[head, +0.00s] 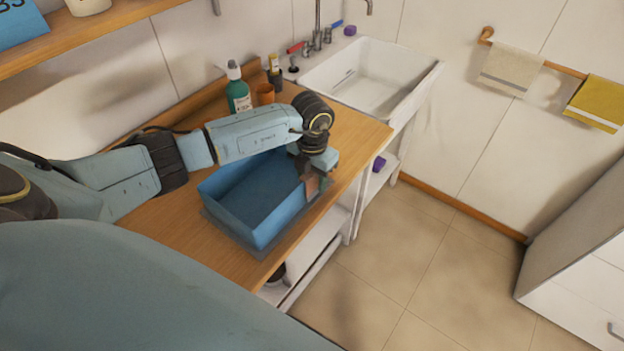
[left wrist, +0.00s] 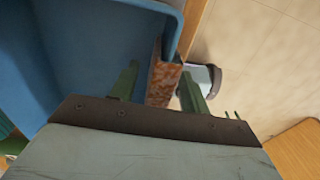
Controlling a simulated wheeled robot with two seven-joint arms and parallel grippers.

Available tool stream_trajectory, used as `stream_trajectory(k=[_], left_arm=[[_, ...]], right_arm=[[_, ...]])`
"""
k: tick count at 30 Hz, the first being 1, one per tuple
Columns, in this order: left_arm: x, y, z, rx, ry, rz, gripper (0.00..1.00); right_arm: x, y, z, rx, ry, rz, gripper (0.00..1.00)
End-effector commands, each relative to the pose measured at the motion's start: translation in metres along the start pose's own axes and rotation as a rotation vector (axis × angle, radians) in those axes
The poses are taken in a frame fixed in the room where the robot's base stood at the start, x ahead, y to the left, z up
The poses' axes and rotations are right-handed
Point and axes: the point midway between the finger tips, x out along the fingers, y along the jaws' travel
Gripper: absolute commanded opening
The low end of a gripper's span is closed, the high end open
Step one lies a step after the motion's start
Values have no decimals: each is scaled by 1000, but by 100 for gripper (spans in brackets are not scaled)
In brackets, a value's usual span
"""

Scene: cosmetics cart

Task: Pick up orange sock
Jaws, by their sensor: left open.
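The orange sock, rust-orange and mottled, hangs over the right rim of the blue bin in the left wrist view (left wrist: 161,83). In the head view a small brownish-orange part of it (head: 312,188) shows at the bin's right corner, just under my left gripper (head: 320,172). In the left wrist view my left gripper (left wrist: 160,73) is open, its two green fingers on either side of the sock and the rim. I cannot tell whether the fingers touch the sock. My right gripper is not in view.
The blue bin (head: 223,211) stands on a wooden counter (head: 352,135). A green bottle (head: 239,97) and an orange cup (head: 265,93) stand behind it. A white sink (head: 400,78) is at the back right. The floor (head: 400,260) right of the counter is clear.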

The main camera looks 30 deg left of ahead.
Motion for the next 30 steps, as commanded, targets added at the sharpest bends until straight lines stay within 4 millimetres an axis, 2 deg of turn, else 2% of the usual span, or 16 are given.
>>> stream_trajectory(k=[7, 15, 18, 26, 30], left_arm=[[2, 0, 0, 0, 0, 1, 45], [1, 0, 0, 0, 0, 1, 10], [1, 0, 0, 0, 0, 0, 0], [0, 0, 0, 0, -1, 0, 0], [-8, 1, 0, 0, -1, 0, 0]], right_arm=[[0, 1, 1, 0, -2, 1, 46], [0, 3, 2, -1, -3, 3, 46], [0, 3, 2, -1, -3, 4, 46], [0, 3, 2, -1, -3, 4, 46], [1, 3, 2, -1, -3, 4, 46]])
